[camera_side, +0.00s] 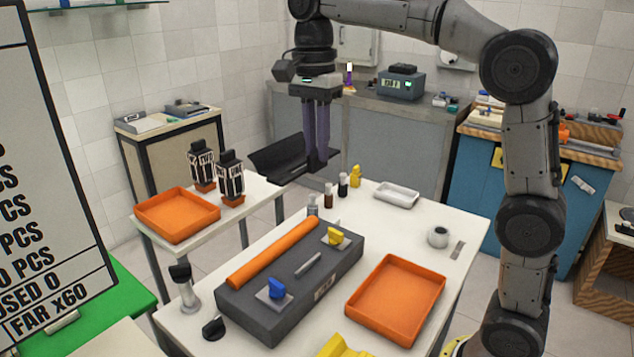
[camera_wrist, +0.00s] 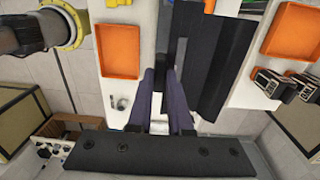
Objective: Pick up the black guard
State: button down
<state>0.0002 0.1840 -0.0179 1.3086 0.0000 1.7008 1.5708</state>
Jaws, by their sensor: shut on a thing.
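The black guard (camera_side: 277,158) is a long dark angled piece, held in the air above the back edge of the white table in the side view. My gripper (camera_side: 317,160) points down and is shut on the guard near its right end. In the wrist view the guard (camera_wrist: 213,75) stretches out beside the purple-grey fingers of my gripper (camera_wrist: 165,75). The exact contact between fingertips and guard is partly hidden.
Below stands a dark grey machine block (camera_side: 290,275) with an orange roller (camera_side: 273,252) and blue and yellow knobs. An orange tray (camera_side: 397,297) lies right of it. Small bottles (camera_side: 328,195) stand near the guard. Another orange tray (camera_side: 177,213) and two black cartridges are left.

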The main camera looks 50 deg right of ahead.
jog(key=shift+r, duration=3.35)
